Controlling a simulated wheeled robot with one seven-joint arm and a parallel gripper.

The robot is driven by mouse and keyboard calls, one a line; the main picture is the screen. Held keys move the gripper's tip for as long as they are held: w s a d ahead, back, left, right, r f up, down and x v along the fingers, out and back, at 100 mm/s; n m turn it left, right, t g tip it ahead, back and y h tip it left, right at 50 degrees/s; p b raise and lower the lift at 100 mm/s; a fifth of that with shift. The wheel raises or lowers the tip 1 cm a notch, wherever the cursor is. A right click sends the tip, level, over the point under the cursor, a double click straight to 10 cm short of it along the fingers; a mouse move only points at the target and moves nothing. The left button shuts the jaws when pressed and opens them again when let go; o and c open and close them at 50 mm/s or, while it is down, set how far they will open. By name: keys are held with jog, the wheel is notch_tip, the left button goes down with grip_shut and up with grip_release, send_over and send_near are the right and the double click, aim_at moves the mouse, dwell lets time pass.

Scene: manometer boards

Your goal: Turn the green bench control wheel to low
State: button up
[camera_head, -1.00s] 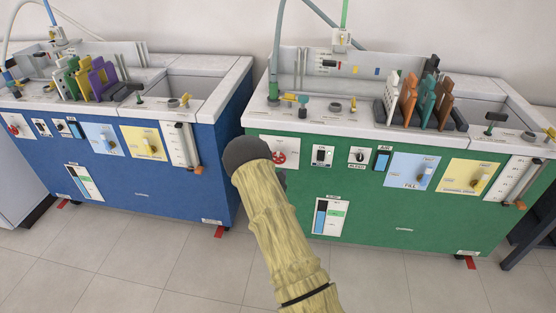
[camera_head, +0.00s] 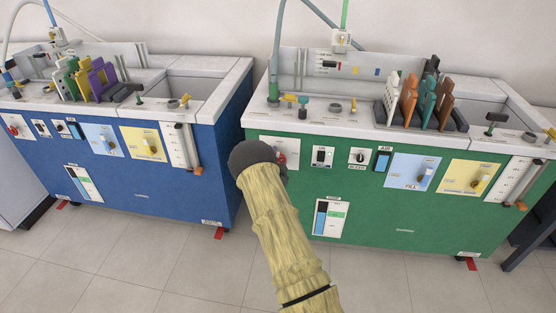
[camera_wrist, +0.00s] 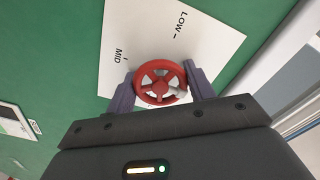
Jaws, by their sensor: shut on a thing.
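The green bench (camera_head: 345,185) stands at the right in the head view. Its control wheel is red and sits on a white plate at the front panel's left end. In the wrist view the red wheel (camera_wrist: 160,83) is between the two fingers of my gripper (camera_wrist: 160,76), which is shut on its rim. The white plate (camera_wrist: 160,35) reads LOW at the upper right and MID at the lower left. A pale knob or pointer shows at the wheel's lower right. In the head view my arm hides part of the wheel (camera_head: 289,158) and my fingers.
A blue bench (camera_head: 150,180) stands at the left, with a gap between the benches. The green bench's front also carries a BLEED knob (camera_head: 359,156), a blue FILL panel (camera_head: 412,171) and a yellow panel (camera_head: 470,177). Tiled floor (camera_head: 180,270) lies clear in front.

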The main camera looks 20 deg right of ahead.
jog(key=shift+n, duration=0.3)
jog(key=n+b, duration=0.1)
jog(key=n, duration=0.2)
jog(key=n+b, duration=0.1)
jog(key=n, duration=0.3)
jog(key=shift+n, duration=0.4)
jog(key=n, duration=0.4)
jog(key=shift+n, duration=0.3)
jog(key=n, duration=0.4)
jog(key=shift+n+b, duration=0.35)
jog(key=shift+n, duration=0.05)
jog(key=o, duration=1)
jog(key=shift+c, duration=0.2)
